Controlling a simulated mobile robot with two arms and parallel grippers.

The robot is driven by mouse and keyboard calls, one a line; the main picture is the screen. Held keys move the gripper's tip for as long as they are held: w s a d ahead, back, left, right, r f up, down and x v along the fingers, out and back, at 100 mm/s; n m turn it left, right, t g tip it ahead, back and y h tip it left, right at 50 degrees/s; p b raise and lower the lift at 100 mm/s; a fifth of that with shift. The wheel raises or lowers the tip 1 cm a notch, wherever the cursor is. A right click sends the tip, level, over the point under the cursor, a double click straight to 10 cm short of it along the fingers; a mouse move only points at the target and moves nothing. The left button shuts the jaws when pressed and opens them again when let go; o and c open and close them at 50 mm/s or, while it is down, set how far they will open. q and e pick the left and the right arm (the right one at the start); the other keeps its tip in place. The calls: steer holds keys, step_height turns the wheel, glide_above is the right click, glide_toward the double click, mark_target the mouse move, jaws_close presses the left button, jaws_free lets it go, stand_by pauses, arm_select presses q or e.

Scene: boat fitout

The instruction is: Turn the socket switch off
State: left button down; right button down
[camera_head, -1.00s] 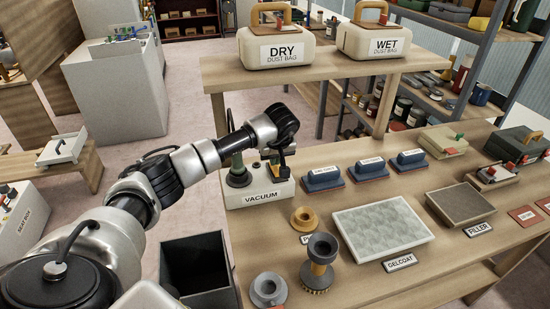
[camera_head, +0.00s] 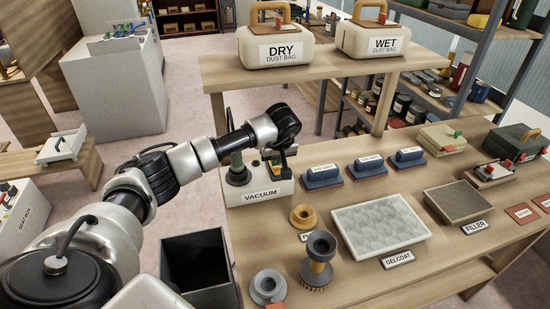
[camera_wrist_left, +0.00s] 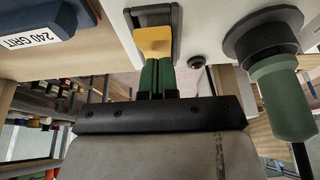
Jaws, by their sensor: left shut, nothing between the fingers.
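The white socket box labelled VACUUM (camera_head: 262,197) stands at the left end of the bench in the head view. In the left wrist view its switch is a yellow rocker (camera_wrist_left: 154,40) in a black frame. My left gripper (camera_wrist_left: 156,66) is shut and empty, its green fingertips at the lower edge of the rocker; I cannot tell whether they touch it. In the head view the left gripper (camera_head: 276,166) is over the box and partly hides the switch. A green plug (camera_wrist_left: 282,98) sits in a black round socket beside the switch. My right gripper is not in view.
Blue sanding blocks (camera_head: 323,176) stand just right of the box. A shelf with the DRY dust bag (camera_head: 274,48) and WET dust bag (camera_head: 370,42) rises behind. A dark open bin (camera_head: 197,270) is in front, left of the bench.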

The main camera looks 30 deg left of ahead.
arm_select(q)
steer(key=b+v, duration=0.1)
steer(key=v, duration=0.9)
steer(key=shift+r+b, duration=0.25)
steer(key=shift+b, duration=0.05)
steer(key=shift+s, duration=0.1)
